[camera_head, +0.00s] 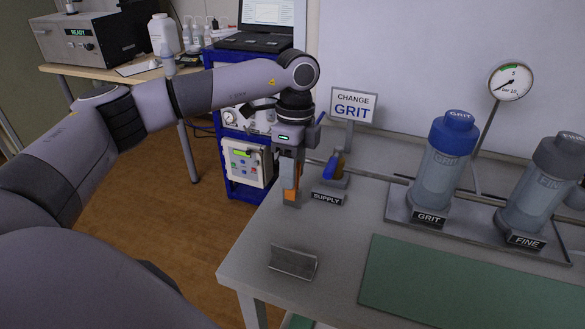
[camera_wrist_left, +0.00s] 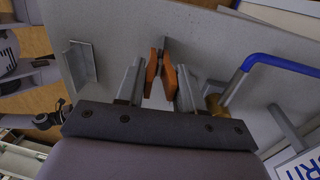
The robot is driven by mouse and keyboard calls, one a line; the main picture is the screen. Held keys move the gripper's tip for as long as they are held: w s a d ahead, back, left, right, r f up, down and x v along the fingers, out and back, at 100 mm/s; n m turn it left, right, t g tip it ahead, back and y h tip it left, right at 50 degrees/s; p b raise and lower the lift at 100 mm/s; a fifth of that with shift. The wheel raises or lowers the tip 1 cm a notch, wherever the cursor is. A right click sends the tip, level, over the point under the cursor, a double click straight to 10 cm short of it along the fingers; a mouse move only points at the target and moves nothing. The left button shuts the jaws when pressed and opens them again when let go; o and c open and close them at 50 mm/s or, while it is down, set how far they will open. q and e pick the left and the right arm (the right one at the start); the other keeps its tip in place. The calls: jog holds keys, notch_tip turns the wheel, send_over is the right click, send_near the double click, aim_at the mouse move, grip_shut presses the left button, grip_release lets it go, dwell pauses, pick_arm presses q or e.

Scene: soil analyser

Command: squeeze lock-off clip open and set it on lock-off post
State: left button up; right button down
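The orange lock-off clip (camera_head: 290,187) is at the table's left edge area, between the fingers of my left gripper (camera_head: 289,175). In the left wrist view the clip (camera_wrist_left: 151,72) shows as two orange arms, closer together at the far end and wider towards me. The fingers of my left gripper (camera_wrist_left: 159,82) lie against the outer sides of these arms. A small grey piece shows just beyond the clip; I cannot tell whether it is the lock-off post. Whether the clip is clear of the table is unclear. My right gripper is not in view.
A valve with a blue handle (camera_head: 329,169) stands right of the clip, behind a SUPPLY label (camera_head: 327,198). An angled metal holder (camera_head: 293,262) lies empty nearer the front. GRIT (camera_head: 436,165) and FINE (camera_head: 541,185) canisters stand right. A green mat (camera_head: 465,285) covers the front right.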

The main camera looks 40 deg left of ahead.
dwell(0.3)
pick_arm(q)
jog(key=o, duration=0.6)
jog(key=shift+r, duration=0.1)
jog(key=r, duration=0.7)
jog(key=shift+w+a, duration=0.1)
jog(key=shift+w, duration=0.3)
jog(key=shift+s+f, duration=0.1)
